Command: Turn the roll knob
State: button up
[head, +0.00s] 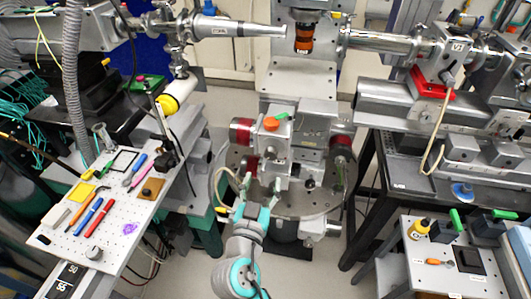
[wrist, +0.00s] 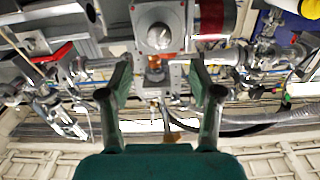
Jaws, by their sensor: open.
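A motor stage (head: 297,135) stands on a round metal plate (head: 325,204) in the middle of the head view. It carries red cylinders (head: 241,131) at its sides and an orange part (head: 275,121) on top. A round silver knob (wrist: 160,37) on a grey block faces me in the wrist view. No label is readable, so I cannot tell which part is the roll knob. My gripper (head: 259,190) is at the near side of the stage. In the wrist view its fingers (wrist: 160,68) are apart with nothing gripped between them, and the silver knob appears beyond the tips.
A white perforated board (head: 115,210) with pens and tools is at the left. Beamline pipes (head: 385,42) cross the back. Cables hang at the left.

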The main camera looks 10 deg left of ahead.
aim_at(270, 156)
jog(key=w, duration=0.9)
jog(key=shift+w+d, duration=0.25)
jog(key=shift+w, duration=0.1)
jog(key=c, duration=1.1)
